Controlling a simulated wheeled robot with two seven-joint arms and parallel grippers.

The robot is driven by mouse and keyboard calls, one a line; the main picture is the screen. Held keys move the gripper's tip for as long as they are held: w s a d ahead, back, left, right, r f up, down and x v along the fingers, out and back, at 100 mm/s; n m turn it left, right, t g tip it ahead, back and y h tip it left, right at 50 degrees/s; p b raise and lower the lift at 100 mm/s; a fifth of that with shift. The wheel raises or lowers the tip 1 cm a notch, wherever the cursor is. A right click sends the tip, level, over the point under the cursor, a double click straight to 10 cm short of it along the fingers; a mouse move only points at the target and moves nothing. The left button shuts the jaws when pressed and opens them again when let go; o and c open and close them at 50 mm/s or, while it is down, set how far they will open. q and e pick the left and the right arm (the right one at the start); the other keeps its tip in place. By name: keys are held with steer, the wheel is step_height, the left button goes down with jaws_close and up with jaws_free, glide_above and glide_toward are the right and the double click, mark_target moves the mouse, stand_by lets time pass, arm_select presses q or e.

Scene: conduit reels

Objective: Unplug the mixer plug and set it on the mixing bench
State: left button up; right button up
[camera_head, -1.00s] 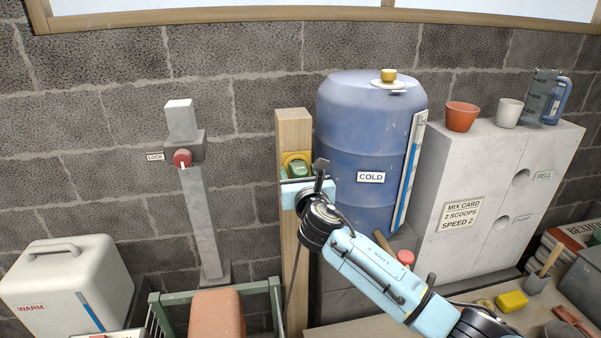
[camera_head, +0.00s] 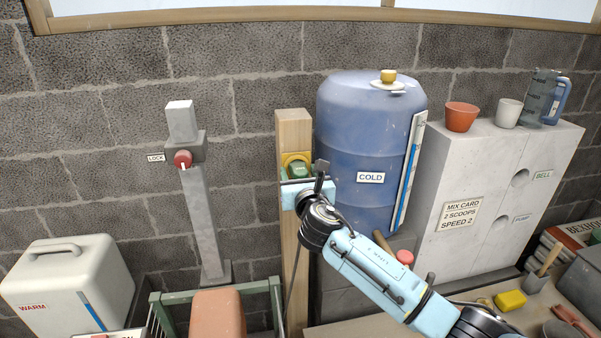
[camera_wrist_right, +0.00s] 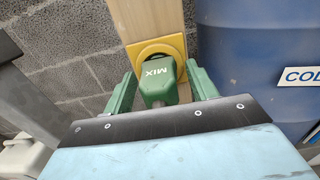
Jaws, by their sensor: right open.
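The mixer plug (camera_wrist_right: 157,82) is a green block marked MIX. My right gripper (camera_wrist_right: 161,72) is open, with one green finger on each side of the plug and a small gap visible on both sides. In the head view my right gripper (camera_head: 301,181) is up against the post, partly covering the plug. The mixing bench (camera_head: 357,328) is likely the wooden top at the lower right. My left gripper is not in view.
A blue COLD barrel (camera_head: 350,130) stands close right of the post (camera_head: 294,125). A dark cord hangs down the post. A grey pillar with a red knob (camera_head: 183,159) is to the left. A yellow sponge (camera_head: 510,301) and tools crowd the bench's right part.

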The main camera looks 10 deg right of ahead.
stand_by(0.4)
jaws_close()
steer(key=shift+s+p, duration=0.3)
steer(key=shift+p, duration=0.25)
steer(key=shift+s+r, duration=0.1)
steer(key=shift+s, duration=0.4)
steer(key=shift+s+p, duration=1.5)
steer(key=shift+s, duration=0.7)
